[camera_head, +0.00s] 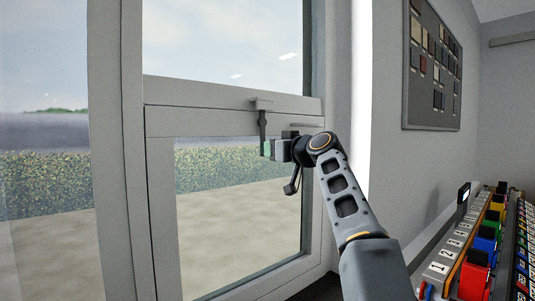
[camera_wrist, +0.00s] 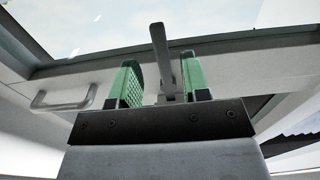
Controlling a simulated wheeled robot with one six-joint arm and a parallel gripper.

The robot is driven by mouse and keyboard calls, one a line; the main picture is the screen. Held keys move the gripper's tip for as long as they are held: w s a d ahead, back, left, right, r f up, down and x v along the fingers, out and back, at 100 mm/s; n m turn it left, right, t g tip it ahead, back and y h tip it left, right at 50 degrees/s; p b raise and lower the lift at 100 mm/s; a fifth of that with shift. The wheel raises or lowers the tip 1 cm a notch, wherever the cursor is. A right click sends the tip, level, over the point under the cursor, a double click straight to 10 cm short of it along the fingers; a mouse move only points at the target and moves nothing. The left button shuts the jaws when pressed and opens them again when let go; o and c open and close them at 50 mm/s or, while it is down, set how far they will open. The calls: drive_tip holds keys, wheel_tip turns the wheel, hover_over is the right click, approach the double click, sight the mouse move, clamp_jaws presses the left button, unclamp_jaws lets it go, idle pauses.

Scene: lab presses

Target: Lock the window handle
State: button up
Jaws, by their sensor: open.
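The window handle (camera_head: 262,122) is a dark grey lever hanging down from its mount on the horizontal rail of the window frame. In the wrist view the handle (camera_wrist: 160,45) shows as a grey lever between my two green fingertips, with a gap on both sides. My gripper (camera_head: 270,149) is open at the lower end of the handle, and its green finger pads show there. In the wrist view my gripper (camera_wrist: 162,82) is spread around the lever. I cannot tell from the head view how deep the lever sits between the fingers; its lower end is partly hidden.
A fixed grey bar pull (camera_wrist: 63,98) is on the frame left of my gripper in the wrist view. A dark board (camera_head: 432,70) hangs on the right wall. A rack with coloured blocks (camera_head: 485,240) stands at the lower right.

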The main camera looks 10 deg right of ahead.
drive_tip(key=b+v, duration=0.3)
drive_tip(key=v, duration=0.7)
drive_tip(key=shift+s, duration=0.3)
drive_tip(key=shift+d, duration=0.1)
